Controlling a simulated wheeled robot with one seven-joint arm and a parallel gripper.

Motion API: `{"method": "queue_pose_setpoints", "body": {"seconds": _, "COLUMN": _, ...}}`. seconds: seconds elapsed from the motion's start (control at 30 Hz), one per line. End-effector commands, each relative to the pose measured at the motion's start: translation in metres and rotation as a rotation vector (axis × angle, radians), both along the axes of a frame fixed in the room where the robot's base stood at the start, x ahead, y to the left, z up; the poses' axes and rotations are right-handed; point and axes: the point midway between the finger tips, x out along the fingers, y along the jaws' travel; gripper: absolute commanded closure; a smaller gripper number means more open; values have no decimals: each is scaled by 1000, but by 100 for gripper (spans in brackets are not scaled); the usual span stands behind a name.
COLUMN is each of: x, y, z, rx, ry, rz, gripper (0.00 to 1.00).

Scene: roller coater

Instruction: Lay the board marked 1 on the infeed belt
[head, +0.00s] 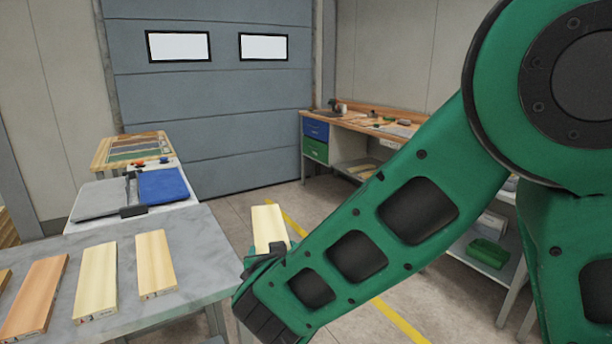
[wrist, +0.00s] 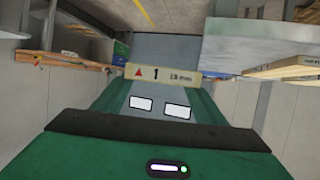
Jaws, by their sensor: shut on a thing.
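The board marked 1 (head: 268,223) is pale wood and shows beyond my forearm in the head view, clear of the grey table. In the wrist view its end face (wrist: 165,75) shows a red triangle, the number 1 and a thickness in mm. My gripper (head: 272,247) is shut on the near end of this board and holds it in the air over the floor. My arm hides much of the gripper in the head view. I cannot make out an infeed belt in either view.
A grey table (head: 190,230) at left carries several boards, including a reddish one (head: 35,295). Behind it stands a white table with a grey cloth (head: 100,200) and a blue cloth (head: 163,186). A workbench (head: 365,122) stands at the back right. Floor lies between.

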Motion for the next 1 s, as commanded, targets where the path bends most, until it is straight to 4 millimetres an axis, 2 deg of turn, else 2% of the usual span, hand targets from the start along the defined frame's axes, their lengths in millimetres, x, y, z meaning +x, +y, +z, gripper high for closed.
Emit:
{"method": "queue_pose_setpoints", "body": {"seconds": 0.03, "x": 15, "y": -23, "z": -6, "rx": -4, "ry": 1, "rz": -38, "gripper": 66}}
{"method": "queue_pose_setpoints", "body": {"seconds": 0.1, "x": 32, "y": -51, "z": -12, "rx": -3, "ry": 1, "rz": -82, "gripper": 66}}
{"method": "queue_pose_setpoints", "body": {"seconds": 0.3, "x": 71, "y": -137, "z": -30, "rx": -3, "ry": 1, "rz": -206, "gripper": 66}}
{"method": "queue_pose_setpoints", "body": {"seconds": 0.5, "x": 94, "y": -226, "z": -47, "rx": -2, "ry": 4, "rz": -329, "gripper": 66}}
{"method": "queue_pose_setpoints", "body": {"seconds": 0.7, "x": 102, "y": -307, "z": -63, "rx": 4, "ry": 8, "rz": -439, "gripper": 66}}
{"method": "queue_pose_setpoints", "body": {"seconds": 0.83, "x": 102, "y": -343, "z": -69, "rx": 7, "ry": 10, "rz": -488, "gripper": 66}}
{"method": "queue_pose_setpoints", "body": {"seconds": 1.0, "x": 101, "y": -369, "z": -74, "rx": 10, "ry": 12, "rz": -519, "gripper": 66}}
